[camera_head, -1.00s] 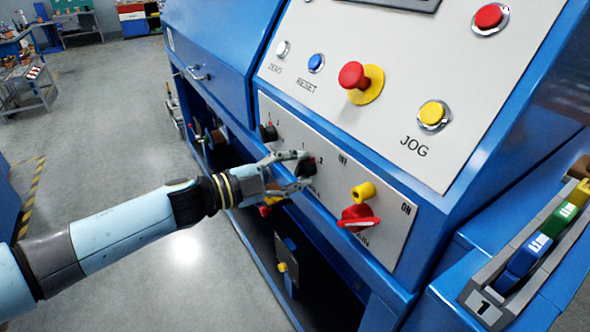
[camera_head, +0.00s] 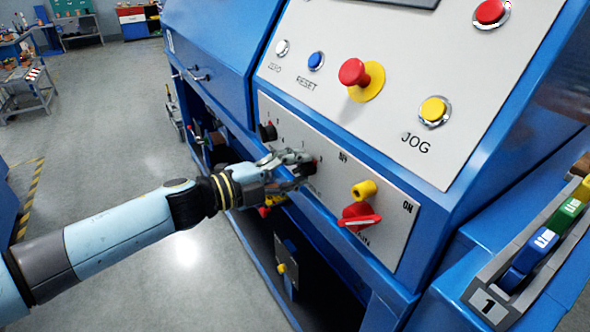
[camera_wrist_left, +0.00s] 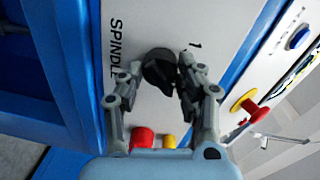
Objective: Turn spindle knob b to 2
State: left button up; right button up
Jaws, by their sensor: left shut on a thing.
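The black spindle knob (camera_wrist_left: 158,66) sits on the light grey panel (camera_wrist_left: 128,60) in the left wrist view, near the word SPINDLE and a numeral 1. Which letter marks it cannot be read. My left gripper (camera_wrist_left: 168,76) is shut on this knob, with one finger on each side. In the head view my left gripper (camera_head: 300,166) reaches the panel from the left and hides most of the knob and its scale. A second black knob (camera_head: 268,132) sits further left on the same panel, apart from my gripper. My right gripper is not in view.
A red switch handle (camera_head: 358,217) and a yellow knob (camera_head: 364,191) are right of my gripper. Above are a red mushroom button (camera_head: 354,73) and a yellow JOG button (camera_head: 433,110). The blue machine's open lower bay lies below.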

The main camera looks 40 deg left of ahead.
pick_arm(q)
jog(key=o, duration=1.1)
jog(key=shift+o, duration=0.2)
jog(key=shift+s+a, duration=0.1)
jog(key=shift+s, duration=0.15)
jog(key=v, duration=1.1)
jog(key=shift+s+a, duration=0.15)
jog(key=shift+s, duration=0.05)
jog(key=shift+w, duration=0.1)
